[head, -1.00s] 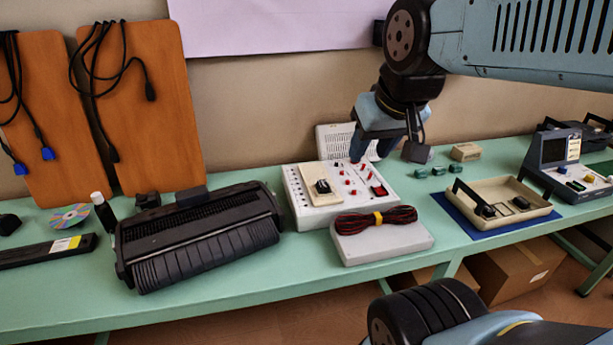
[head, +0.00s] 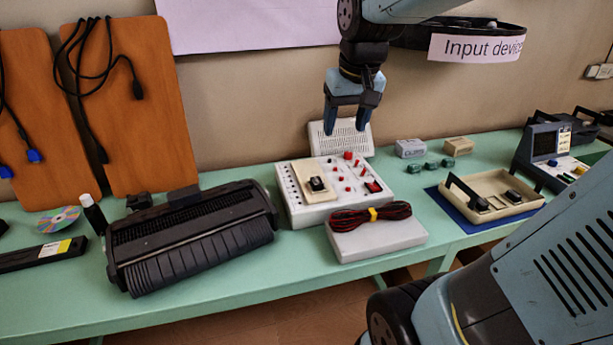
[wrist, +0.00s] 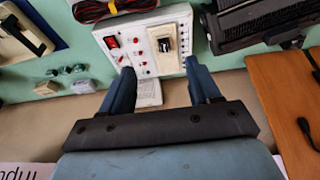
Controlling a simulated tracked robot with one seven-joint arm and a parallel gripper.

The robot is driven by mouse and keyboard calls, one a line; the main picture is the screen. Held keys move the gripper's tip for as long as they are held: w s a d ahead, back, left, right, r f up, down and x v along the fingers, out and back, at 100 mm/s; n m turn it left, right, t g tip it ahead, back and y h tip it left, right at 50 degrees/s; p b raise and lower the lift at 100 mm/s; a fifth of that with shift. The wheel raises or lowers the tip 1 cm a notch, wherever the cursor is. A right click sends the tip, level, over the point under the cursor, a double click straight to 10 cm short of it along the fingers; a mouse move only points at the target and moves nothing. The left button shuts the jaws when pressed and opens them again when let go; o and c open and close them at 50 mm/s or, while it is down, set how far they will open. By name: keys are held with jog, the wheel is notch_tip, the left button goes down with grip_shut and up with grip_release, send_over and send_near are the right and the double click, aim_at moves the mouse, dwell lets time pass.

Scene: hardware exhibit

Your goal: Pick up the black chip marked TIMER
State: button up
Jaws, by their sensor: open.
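More small dark pieces (head: 514,196) lie in the beige tray (head: 490,212) at the right, also unreadable. My gripper (head: 346,131) points down, open and empty, above the back of the panel box. In the wrist view its fingers (wrist: 160,70) stand apart, with the panel box beyond them.
A black printer-like unit (head: 190,245) lies left of the panel box. A white box with a coiled red-black cable (head: 372,216) stands in front. A white grille unit (head: 340,139) stands behind. Green pieces (head: 431,165) and small boxes (head: 411,148) lie to the right.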

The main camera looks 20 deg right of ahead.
jog(key=w+f+g, duration=0.2)
jog(key=w+f, duration=0.2)
jog(key=w, duration=0.5)
jog(key=g, duration=0.1)
send_over(317, 181)
notch_tip(317, 181, down, 8)
notch_tip(317, 181, down, 13)
jog(key=shift+w+f, duration=0.1)
jog(key=shift+f, duration=0.1)
jog(key=shift+c, duration=0.3)
jog(key=c, duration=1.1)
